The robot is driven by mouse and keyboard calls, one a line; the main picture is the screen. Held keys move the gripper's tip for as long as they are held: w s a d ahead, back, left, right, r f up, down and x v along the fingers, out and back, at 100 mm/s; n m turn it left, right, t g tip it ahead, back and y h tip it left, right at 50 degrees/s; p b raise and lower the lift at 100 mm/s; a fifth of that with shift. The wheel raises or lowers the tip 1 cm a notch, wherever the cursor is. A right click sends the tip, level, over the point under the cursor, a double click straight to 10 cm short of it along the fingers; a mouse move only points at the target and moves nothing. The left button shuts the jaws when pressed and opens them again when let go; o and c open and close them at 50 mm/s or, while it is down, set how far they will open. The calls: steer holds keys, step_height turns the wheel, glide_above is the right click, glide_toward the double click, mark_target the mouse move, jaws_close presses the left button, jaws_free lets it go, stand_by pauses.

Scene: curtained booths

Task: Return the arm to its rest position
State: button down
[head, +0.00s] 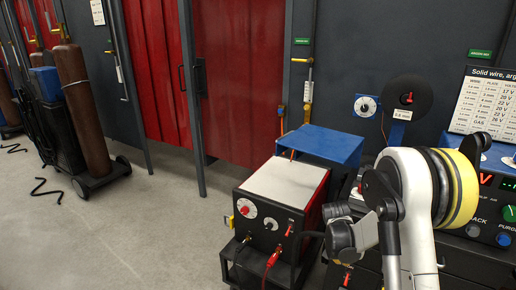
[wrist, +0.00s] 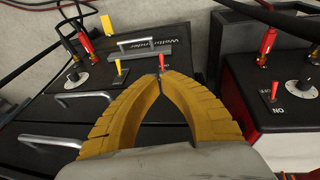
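My gripper (wrist: 160,77) shows in the wrist view with two yellow ribbed fingers. They bow outward and their tips come together, with nothing seen held between them. A small red lever (wrist: 162,62) shows just beyond the tips; I cannot tell whether they touch it. In the head view my white arm (head: 412,190) is bent at the right, with its dark grey end part (head: 345,238) in front of the welding equipment. The fingers cannot be made out in that view.
A welding unit (head: 285,185) with red and black cables stands left of my arm. A black panel with metal handles (wrist: 85,98) lies below the gripper, and a switch box (wrist: 275,90) is at right. Gas cylinders (head: 80,105) on a cart stand far left. The floor (head: 150,220) between is mostly clear.

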steer(key=s+a+r+n+t, duration=0.1)
steer(key=s+a+r, duration=0.2)
steer(key=r, duration=0.4)
steer(key=s+a+r+n+t+y, duration=0.1)
steer(key=s+a+r, duration=0.1)
steer(key=s+r, duration=0.35)
steer(key=s+a+r+n+t, duration=0.1)
steer(key=s+a+r, duration=0.15)
steer(key=r, duration=0.65)
steer(key=s+a+r+n+t+y, duration=0.1)
steer(key=s+a+r, duration=0.1)
steer(key=s, duration=0.5)
steer(key=s+a+r+n+t+y, duration=0.1)
steer(key=s+a+r+n, duration=0.1)
steer(key=s+a, duration=0.3)
steer(key=shift+s+n+t, duration=0.3)
steer(key=shift+s+t, duration=0.1)
steer(key=shift+s, duration=0.7)
